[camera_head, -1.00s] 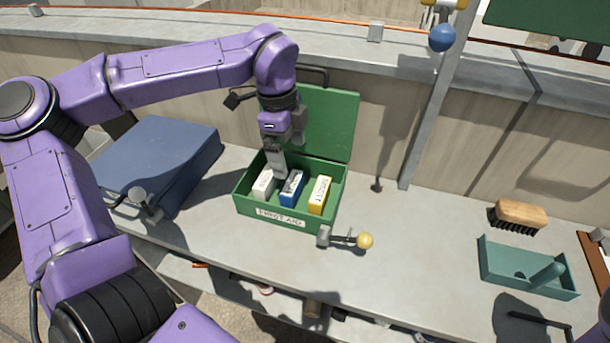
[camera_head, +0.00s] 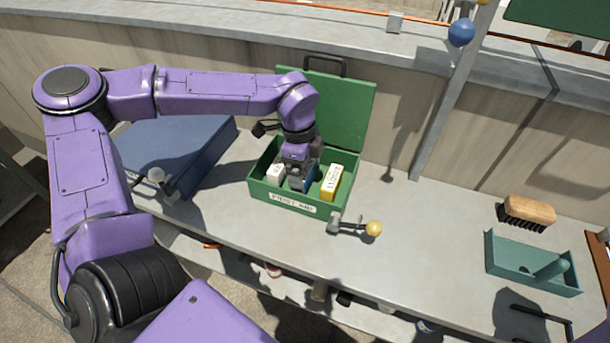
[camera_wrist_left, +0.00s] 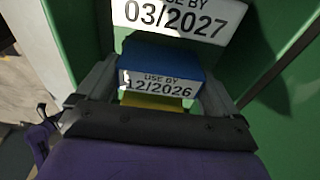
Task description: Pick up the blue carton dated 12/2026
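The blue carton (camera_head: 311,178) stands in the green first aid box (camera_head: 257,191), between a white carton (camera_head: 275,173) and a yellow carton (camera_head: 331,182). In the left wrist view the blue carton (camera_wrist_left: 162,62) has a white label reading USE BY 12/2026. My left gripper (camera_head: 302,184) is down in the box at the blue carton and partly hides it. In the wrist view its two fingers are apart, one on each side of the blue carton, with no clear grip on it. My right gripper is not in view.
The box's green lid (camera_head: 345,110) stands open behind. A blue case (camera_head: 175,150) lies left of the box. A yellow-knobbed lever (camera_head: 355,226) sits at its front right corner. A teal tray (camera_head: 535,265) and brush (camera_head: 527,211) are at right. The middle right counter is clear.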

